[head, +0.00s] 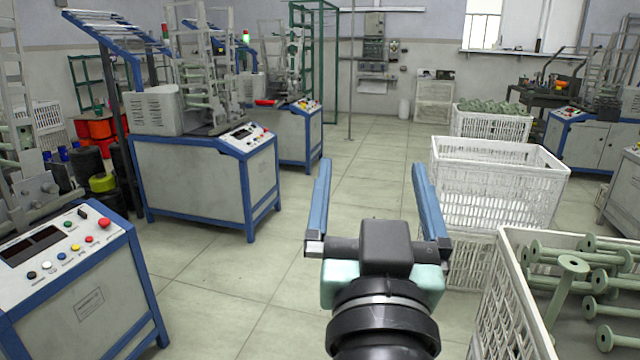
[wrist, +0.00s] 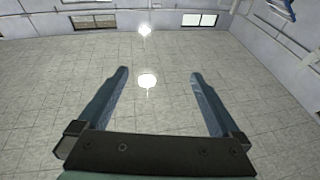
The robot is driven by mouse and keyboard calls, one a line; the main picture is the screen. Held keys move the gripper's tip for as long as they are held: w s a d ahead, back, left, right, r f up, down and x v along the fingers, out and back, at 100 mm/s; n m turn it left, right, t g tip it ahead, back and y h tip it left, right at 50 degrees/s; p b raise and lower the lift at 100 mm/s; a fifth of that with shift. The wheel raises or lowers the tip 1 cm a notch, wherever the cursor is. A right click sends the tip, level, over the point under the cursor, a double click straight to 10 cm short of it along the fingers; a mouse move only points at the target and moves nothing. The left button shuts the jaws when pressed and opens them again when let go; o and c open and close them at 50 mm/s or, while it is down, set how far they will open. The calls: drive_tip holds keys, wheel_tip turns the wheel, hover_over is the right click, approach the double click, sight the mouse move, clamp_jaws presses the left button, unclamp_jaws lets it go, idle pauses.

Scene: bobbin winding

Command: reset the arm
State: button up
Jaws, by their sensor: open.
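My gripper (head: 370,180) is raised in the middle of the head view, its two blue fingers spread wide apart and pointing up and away. Nothing is between the fingers. In the wrist view my gripper (wrist: 157,85) also shows open and empty, with tiles, walls, windows and bright light spots beyond it. My gripper appears in front of the open floor (head: 290,255), left of the white crates. It touches nothing that I can see.
A white crate with green bobbins (head: 572,265) stands at the front right. An empty-looking white crate (head: 500,155) and another bobbin crate (head: 492,124) stand behind it. Winding machines with blue frames (head: 205,180) line the left, one control panel (head: 60,250) close by. The middle aisle is clear.

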drive_tip(key=s+a+r+n+t+y, duration=0.1)
drive_tip(key=s+a+r+t, duration=0.3)
drive_tip(key=r, duration=0.5)
drive_tip(key=s+a+r+t+y, duration=0.1)
drive_tip(key=s+r+t, duration=0.1)
drive_tip(key=s+r, duration=0.55)
wheel_tip(320, 180, up, 28)
drive_tip(key=w+p, duration=0.2)
drive_tip(key=p, duration=2.7)
drive_tip(key=shift+c, duration=0.2)
